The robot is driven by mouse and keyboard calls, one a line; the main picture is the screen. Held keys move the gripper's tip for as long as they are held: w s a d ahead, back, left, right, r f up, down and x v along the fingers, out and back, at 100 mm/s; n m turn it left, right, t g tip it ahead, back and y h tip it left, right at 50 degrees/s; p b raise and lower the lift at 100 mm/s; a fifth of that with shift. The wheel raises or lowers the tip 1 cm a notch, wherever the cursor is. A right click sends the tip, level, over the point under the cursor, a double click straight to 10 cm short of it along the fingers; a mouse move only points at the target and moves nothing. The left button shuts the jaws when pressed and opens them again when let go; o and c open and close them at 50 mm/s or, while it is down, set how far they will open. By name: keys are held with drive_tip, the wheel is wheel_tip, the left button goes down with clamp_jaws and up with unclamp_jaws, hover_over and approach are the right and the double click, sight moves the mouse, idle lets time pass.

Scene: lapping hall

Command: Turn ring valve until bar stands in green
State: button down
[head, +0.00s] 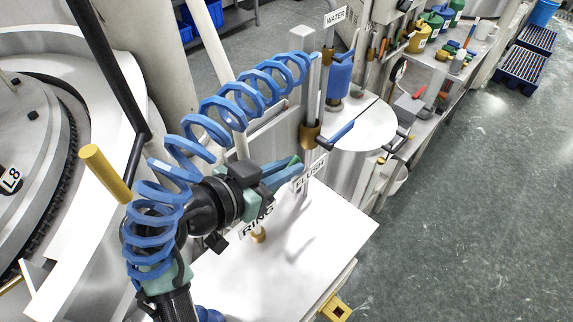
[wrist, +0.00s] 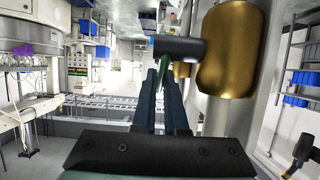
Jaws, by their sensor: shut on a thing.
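My gripper (head: 292,168) reaches in from the left, over the white worktop, beside the FLUSH label (head: 311,173). The RING label (head: 257,221) hangs just below my wrist, with a small brass fitting (head: 258,237) under it. In the wrist view my gripper (wrist: 163,72) has its fingers close together on a narrow dark green lever (wrist: 158,72), mostly hidden between them. A black stem (wrist: 180,48) crosses just beyond the fingertips towards a large brass valve body (wrist: 229,48). I cannot make out the bar or a green zone.
A brass valve (head: 312,133) with a blue handle (head: 341,131) stands close to the right of my gripper. The WATER label (head: 335,17) is behind. A round lapping machine (head: 40,150) fills the left. The green floor (head: 470,210) at right is clear.

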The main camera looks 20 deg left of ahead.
drive_tip(key=shift+f+b, duration=0.1)
drive_tip(key=shift+b, duration=0.5)
drive_tip(key=shift+s+t+b, duration=0.1)
drive_tip(key=shift+t+b, duration=0.3)
drive_tip(key=shift+b, duration=0.85)
drive_tip(key=shift+s+a+r+t+h+b, duration=0.1)
drive_tip(key=shift+s+r+t+h+b, duration=0.3)
drive_tip(key=shift+b, duration=0.6)
drive_tip(key=shift+w+r+t+b, duration=0.1)
drive_tip(key=shift+r+t+b, duration=0.2)
drive_tip(key=shift+t, duration=0.1)
drive_tip(key=c, duration=1)
unclamp_jaws()
drive_tip(key=shift+f, duration=0.1)
drive_tip(key=shift+o, duration=0.2)
